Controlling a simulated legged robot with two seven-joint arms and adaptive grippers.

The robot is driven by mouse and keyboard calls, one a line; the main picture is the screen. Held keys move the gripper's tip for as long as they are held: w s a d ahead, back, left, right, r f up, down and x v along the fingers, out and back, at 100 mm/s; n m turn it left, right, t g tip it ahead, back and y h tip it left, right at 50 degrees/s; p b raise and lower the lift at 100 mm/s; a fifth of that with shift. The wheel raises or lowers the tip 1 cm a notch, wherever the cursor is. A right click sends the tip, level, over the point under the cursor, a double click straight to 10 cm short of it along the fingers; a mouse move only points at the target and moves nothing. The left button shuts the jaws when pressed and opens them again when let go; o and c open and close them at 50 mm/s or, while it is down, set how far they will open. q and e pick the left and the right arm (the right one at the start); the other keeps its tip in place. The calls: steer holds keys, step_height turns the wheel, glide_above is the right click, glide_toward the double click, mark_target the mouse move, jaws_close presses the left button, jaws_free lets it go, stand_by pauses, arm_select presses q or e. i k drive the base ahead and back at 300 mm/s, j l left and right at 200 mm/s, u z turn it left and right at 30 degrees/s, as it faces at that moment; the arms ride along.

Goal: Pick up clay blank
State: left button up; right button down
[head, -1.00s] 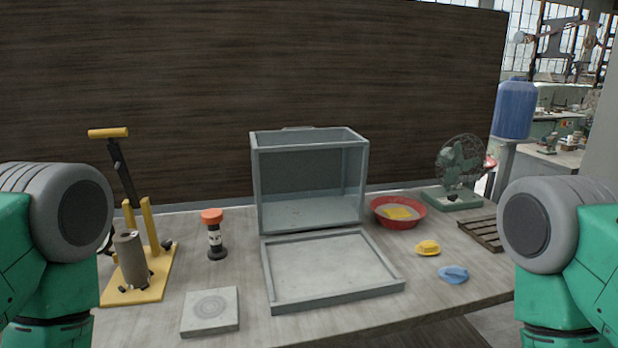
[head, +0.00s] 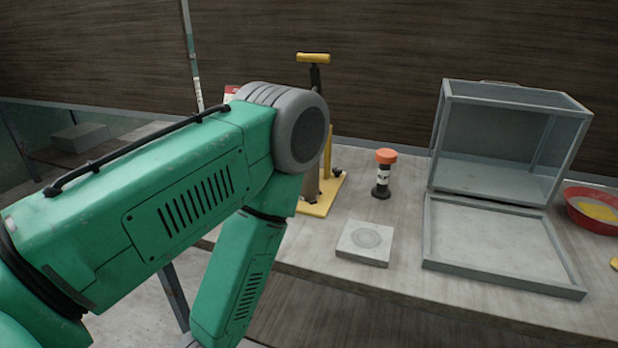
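No piece is plainly marked as the clay blank. A square grey slab (head: 364,243) with a round mark on top lies flat near the table's front edge, just right of my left arm. A grey-brown cylinder (head: 311,186) stands at the yellow lever press (head: 320,209), mostly hidden behind my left arm's elbow. My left arm crosses the left half of the head view and bends down at the elbow; its gripper is below the picture. My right arm and gripper are out of view.
A red bowl (head: 580,222) holds something yellow. A grey block (head: 80,137) lies on a surface far left.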

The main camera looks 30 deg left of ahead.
mark_target(310, 187)
steer(key=u, duration=1.25)
